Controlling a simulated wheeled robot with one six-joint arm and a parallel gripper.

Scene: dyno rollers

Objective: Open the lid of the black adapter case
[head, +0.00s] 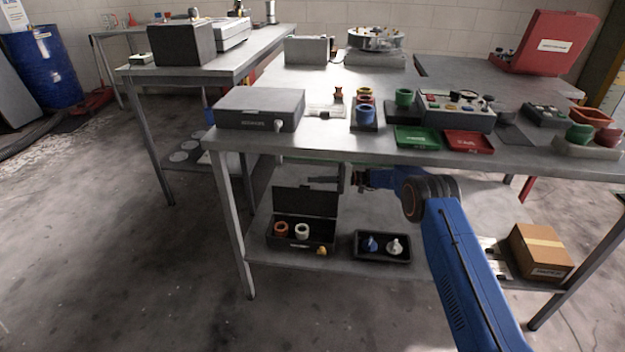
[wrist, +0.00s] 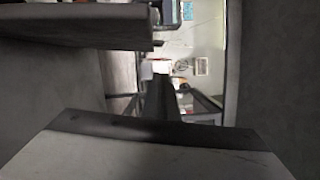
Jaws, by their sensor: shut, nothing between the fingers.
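The black adapter case (head: 288,238) sits on the lower shelf under the workbench, at its left end. Its lid (head: 305,202) stands raised, upright at the back of the case. Inside are an orange ring-like adapter (head: 281,229) and a white one (head: 302,231); a small yellow piece (head: 321,251) lies at the front right. My gripper (head: 314,182) is shut and empty, pointing left just above the lid's top right edge. Whether it touches the lid is unclear. The wrist view shows large grey and dark surfaces close up, and I cannot clearly identify the case there.
A black tray (head: 382,259) with blue and white pieces stands right of the case. A cardboard box (head: 540,252) is farther right on the shelf. The tabletop (head: 330,140) lies close above my gripper, with a grey case (head: 260,109) on it. A table leg (head: 236,223) stands left.

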